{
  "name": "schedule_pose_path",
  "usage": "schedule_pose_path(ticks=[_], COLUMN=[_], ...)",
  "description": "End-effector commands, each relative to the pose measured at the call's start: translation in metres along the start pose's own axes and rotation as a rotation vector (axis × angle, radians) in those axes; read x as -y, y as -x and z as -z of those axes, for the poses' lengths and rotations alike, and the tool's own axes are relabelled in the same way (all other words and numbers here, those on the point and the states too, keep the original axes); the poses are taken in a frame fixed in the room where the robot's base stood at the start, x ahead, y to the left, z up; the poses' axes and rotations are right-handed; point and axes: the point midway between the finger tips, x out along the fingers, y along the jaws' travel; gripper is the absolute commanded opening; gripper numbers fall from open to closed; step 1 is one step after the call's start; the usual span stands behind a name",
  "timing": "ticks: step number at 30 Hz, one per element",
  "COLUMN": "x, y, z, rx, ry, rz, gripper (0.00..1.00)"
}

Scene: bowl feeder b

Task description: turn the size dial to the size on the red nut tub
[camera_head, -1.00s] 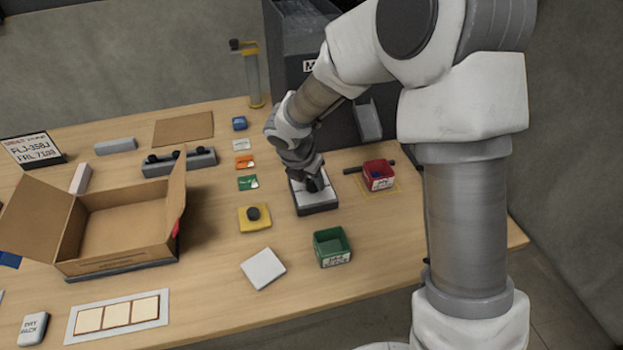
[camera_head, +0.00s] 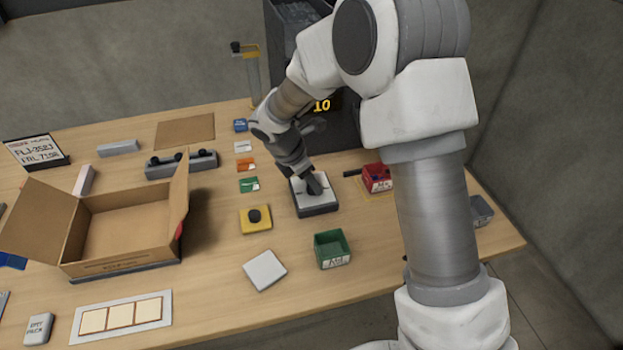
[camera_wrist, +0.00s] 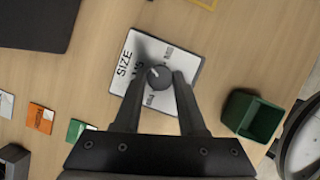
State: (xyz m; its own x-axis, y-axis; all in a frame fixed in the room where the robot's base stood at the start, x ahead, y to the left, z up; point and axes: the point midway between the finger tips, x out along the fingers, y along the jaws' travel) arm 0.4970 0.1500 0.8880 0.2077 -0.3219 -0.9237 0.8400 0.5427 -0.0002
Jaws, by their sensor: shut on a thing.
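The size dial (camera_wrist: 159,77) is a dark round knob with a white mark, on a white plate (camera_wrist: 131,52) lettered SIZE. My gripper (camera_wrist: 159,73) has one finger on each side of the knob and is shut on it. In the head view the gripper (camera_head: 316,186) reaches down onto the dial box (camera_head: 316,210); the knob is mostly hidden there.
A dark feeder (camera_head: 345,130) with a yellow 10 on its display stands behind. A green tub (camera_head: 331,248), a yellow box with a black button (camera_head: 255,219) and a white pad (camera_head: 264,270) are nearby. An open carton (camera_head: 120,262) is at left.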

Motion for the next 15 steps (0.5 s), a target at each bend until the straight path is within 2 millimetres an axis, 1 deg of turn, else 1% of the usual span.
schedule_pose_path(ticks=[15], x=[-0.0036], y=[0.0012], z=[-0.0013], rx=[0.000], ry=[-0.455], rz=[0.189], gripper=[0.00])
